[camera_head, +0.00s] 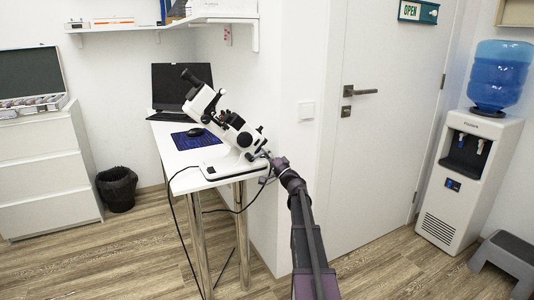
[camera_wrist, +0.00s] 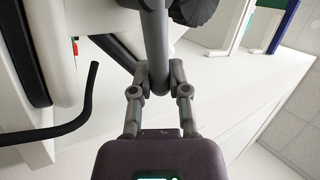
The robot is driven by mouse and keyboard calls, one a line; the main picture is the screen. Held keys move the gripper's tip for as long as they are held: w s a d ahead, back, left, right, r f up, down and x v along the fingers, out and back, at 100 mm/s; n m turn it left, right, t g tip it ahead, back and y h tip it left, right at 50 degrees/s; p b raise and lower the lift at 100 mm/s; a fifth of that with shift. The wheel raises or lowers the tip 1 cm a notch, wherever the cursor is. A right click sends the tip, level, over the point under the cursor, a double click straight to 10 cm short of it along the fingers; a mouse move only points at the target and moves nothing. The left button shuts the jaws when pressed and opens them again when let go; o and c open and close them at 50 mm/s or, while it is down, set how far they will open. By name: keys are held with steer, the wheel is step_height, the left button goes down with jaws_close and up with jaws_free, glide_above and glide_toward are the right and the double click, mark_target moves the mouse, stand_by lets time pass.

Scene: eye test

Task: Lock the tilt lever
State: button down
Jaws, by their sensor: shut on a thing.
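The white lensmeter-like instrument (camera_head: 232,135) stands on the white table, its eyepiece tube tilted up to the left. My gripper (camera_head: 270,158) is at its right side, near the base. In the wrist view, my gripper (camera_wrist: 156,78) is shut on a grey rod-like lever (camera_wrist: 155,40), which runs up between the fingers to the instrument. A dark ridged knob (camera_wrist: 193,12) is just right of the lever's top.
A black cable (camera_head: 175,215) hangs off the front edge. A wall with a door (camera_head: 375,150) is close on the right.

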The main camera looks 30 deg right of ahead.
steer(key=c, duration=0.6)
jaws_free()
steer(key=shift+w+f, duration=0.1)
steer(key=s+d, duration=0.2)
steer(key=d, duration=0.2)
steer(key=s+a+f+n+g+y, duration=0.1)
steer(key=s+a+f+n+g, duration=0.3)
steer(key=a, duration=0.7)
steer(key=s+a+f+n+g+y, duration=0.2)
steer(key=a+f+g, duration=0.45)
steer(key=a, duration=0.45)
steer(key=s+a+f+n+g+y, duration=0.1)
steer(key=s+a+f+n+g, duration=0.4)
steer(key=a, duration=0.6)
steer(key=s+a+f+g+h, duration=0.4)
steer(key=s+a+f, duration=0.2)
steer(key=s+f, duration=0.15)
steer(key=s+f+g+h, duration=0.4)
steer(key=s+f+h, duration=0.15)
steer(key=s, duration=0.55)
step_height(320, 180, up, 36)
steer(key=h+p, duration=0.1)
steer(key=p, duration=3.4)
steer(key=shift+s, duration=0.15)
